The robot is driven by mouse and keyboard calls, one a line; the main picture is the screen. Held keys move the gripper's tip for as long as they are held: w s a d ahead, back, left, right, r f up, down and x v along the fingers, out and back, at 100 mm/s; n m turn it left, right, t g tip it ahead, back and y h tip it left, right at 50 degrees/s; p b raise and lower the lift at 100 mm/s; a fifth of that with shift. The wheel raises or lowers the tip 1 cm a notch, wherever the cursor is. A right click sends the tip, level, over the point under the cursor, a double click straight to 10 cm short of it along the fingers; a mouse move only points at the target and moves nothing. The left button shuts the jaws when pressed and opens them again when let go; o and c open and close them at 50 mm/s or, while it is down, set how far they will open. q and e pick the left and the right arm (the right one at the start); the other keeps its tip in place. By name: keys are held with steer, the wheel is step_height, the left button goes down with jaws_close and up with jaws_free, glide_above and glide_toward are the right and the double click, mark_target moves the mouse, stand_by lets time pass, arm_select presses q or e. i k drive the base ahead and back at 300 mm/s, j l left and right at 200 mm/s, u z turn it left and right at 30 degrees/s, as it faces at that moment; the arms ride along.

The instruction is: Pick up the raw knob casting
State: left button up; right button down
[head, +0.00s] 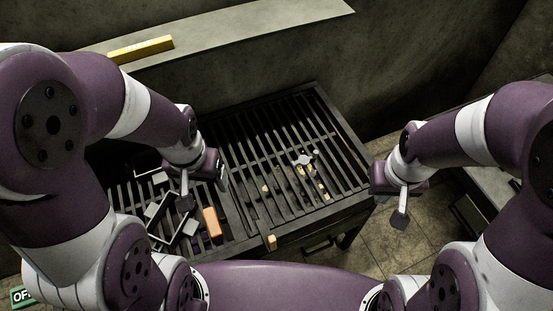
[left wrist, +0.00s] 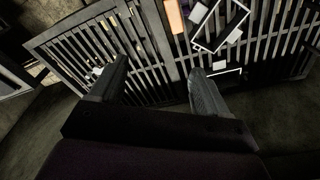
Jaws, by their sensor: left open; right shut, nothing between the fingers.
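A small pale grey, lobed piece (head: 303,159), which looks like the raw knob casting, lies on the bars of the dark slatted grate (head: 345,177), right of its middle. In the left wrist view a small pale piece (left wrist: 97,72), probably the same one, shows beside the left finger, partly hidden. My left gripper (head: 204,188) is open and empty above the left part of the grate, well left of the casting. Its spread fingers (left wrist: 158,68) also show in the left wrist view. My right gripper (head: 399,215) is shut and empty, off the grate's right side.
Dark rectangular frames (head: 160,212) and an orange block (head: 212,222) lie on the grate's left part. A small tan block (head: 271,242) sits at the front edge. Yellowish bits lie around the casting. A yellow bar (head: 140,49) rests on the ledge (head: 240,30) behind.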

mark_target(303, 160)
steer(key=i+l, duration=0.1)
steer(key=l, duration=0.25)
steer(key=i+l, duration=0.1)
steer(key=l, duration=0.25)
steer(key=i+l, duration=0.15)
steer(key=l, duration=0.2)
steer(key=i+l+u, duration=0.1)
steer(key=l, duration=0.25)
